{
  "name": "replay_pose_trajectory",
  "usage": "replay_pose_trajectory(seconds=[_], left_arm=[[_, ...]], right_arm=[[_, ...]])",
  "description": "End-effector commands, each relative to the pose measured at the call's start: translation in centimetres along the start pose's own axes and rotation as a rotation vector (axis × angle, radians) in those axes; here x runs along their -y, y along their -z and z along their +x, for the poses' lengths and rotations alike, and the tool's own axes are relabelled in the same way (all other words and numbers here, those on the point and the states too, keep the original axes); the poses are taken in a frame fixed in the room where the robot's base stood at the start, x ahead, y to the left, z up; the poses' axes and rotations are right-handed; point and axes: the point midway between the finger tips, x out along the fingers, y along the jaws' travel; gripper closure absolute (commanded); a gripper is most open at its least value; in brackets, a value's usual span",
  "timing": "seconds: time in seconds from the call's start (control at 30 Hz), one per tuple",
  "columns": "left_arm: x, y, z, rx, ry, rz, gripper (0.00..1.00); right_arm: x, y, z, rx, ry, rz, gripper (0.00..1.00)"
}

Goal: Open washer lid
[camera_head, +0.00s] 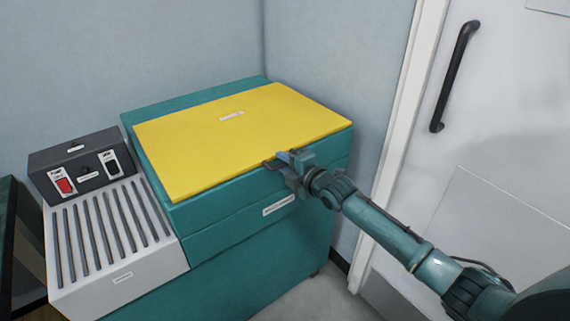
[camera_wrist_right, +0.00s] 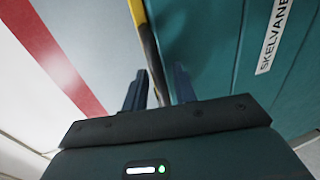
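The washer (camera_head: 240,235) is a teal cabinet with a flat yellow lid (camera_head: 240,140) on top. The lid looks closed and lies level. My right gripper (camera_head: 283,162) is at the lid's front edge, right of its middle. In the right wrist view the two dark fingers of this gripper (camera_wrist_right: 160,88) stand apart. My left gripper is not in view.
A dark control box (camera_head: 80,163) with a red switch and a black switch stands left of the washer, behind a slatted light grey surface (camera_head: 115,240). A white door (camera_head: 495,90) with a black handle is at the right. Walls stand close behind the washer.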

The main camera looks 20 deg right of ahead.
Motion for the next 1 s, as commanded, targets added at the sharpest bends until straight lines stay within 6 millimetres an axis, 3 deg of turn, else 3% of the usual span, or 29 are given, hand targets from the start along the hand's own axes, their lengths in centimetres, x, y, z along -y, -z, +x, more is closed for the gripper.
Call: replay_pose_trajectory(seconds=[0.27, 0.6, 1.0], left_arm=[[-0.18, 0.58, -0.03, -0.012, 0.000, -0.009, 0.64], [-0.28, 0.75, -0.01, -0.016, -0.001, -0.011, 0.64], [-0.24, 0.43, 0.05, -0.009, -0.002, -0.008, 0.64]], right_arm=[[0.03, 0.01, 0.08, 0.000, 0.001, 0.000, 0.73], [0.03, -0.01, 0.06, 0.000, 0.000, 0.000, 1.00], [0.00, -0.03, 0.05, 0.000, 0.000, 0.000, 1.00]])
